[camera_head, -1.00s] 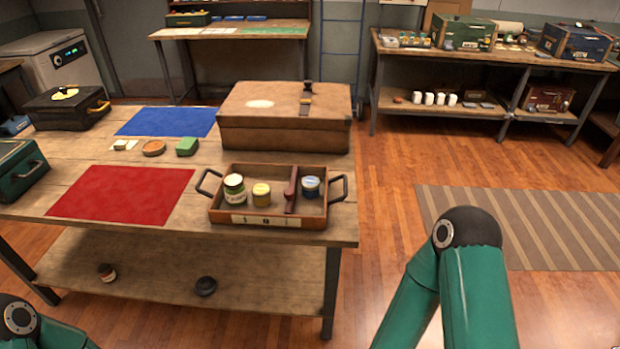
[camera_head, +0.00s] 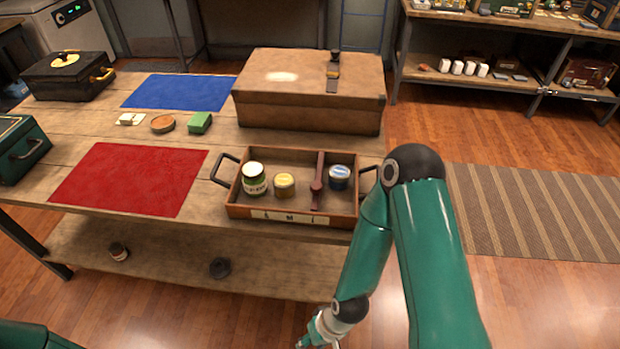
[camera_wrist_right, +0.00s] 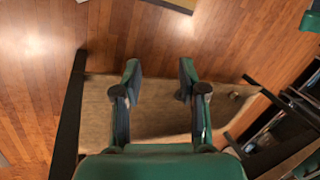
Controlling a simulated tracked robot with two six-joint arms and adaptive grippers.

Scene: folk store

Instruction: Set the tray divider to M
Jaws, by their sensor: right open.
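The wooden tray (camera_head: 240,211) with black side handles sits at the front right of the workbench. Its dark red divider (camera_head: 318,184) stands across it, right of the middle, near the rightmost mark of the label strip (camera_head: 290,217); the small letters are hard to read. A green jar (camera_head: 254,180) and a yellow-lidded jar (camera_head: 284,186) stand left of the divider, a blue-lidded jar (camera_head: 339,178) right of it. My right gripper (camera_wrist_right: 160,72) is open and empty, below and in front of the tray, over the lower shelf. My left gripper is out of view.
A large brown case (camera_head: 300,100) stands just behind the tray. A red mat (camera_head: 130,180) and a blue mat (camera_head: 178,92) lie to the left, with a green block (camera_head: 200,122) between. The lower shelf (camera_head: 170,262) holds two small dark items. Open floor lies to the right.

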